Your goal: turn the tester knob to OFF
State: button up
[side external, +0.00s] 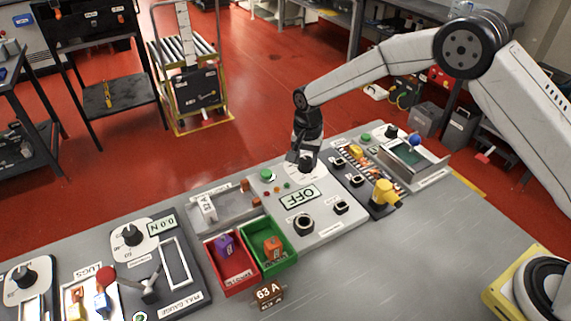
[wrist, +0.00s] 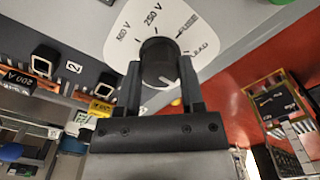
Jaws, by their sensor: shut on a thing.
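The tester knob (wrist: 159,58) is a dark round knob on a white dial plate (wrist: 130,28) in the wrist view. Readable dial labels include 500 V and 250 V, with LEAD to the right; the lower part of the dial is hidden by my gripper. My gripper (wrist: 159,72) is shut on the knob, one finger on each side. In the side view my gripper (side external: 306,152) points down at the dial plate (side external: 312,172), and it mostly hides the knob. The tester's display (side external: 300,199) reads OFF.
A green button (side external: 266,174) and small lights sit left of the dial. A yellow part (side external: 383,192) stands to the right. Red (side external: 231,281) and green (side external: 285,263) bins lie to the front left. The bench's front right is clear.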

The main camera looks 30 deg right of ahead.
aim_at(306, 159)
jog(key=o, duration=1.1)
jog(key=shift+c, duration=0.2)
jog(key=shift+r, duration=0.1)
jog(key=shift+r, duration=1.65)
